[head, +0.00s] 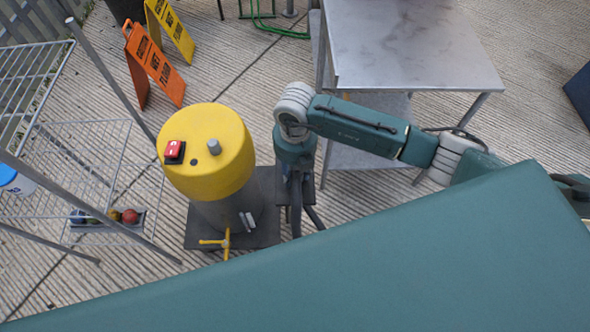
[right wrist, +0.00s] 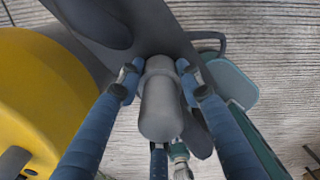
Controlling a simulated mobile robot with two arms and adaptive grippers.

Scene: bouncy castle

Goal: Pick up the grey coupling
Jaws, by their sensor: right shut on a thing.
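The grey coupling (right wrist: 160,104) is a smooth, round-ended cylinder in the middle of the right wrist view. My right gripper (right wrist: 160,82) is shut on it, with one blue finger on each side. In the head view my right gripper (head: 302,205) points down just right of the yellow-topped machine (head: 232,160). I cannot make out the coupling between its fingers there. The machine's yellow body also fills the left of the right wrist view (right wrist: 40,85). My left gripper is not in view.
A metal table (head: 415,45) stands behind my right arm. A wire rack (head: 90,150) with a small tray of balls (head: 108,219) is at the left. Orange (head: 153,67) and yellow (head: 170,28) floor signs stand at the back left. A yellow-handled valve (head: 226,242) sits low on the machine.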

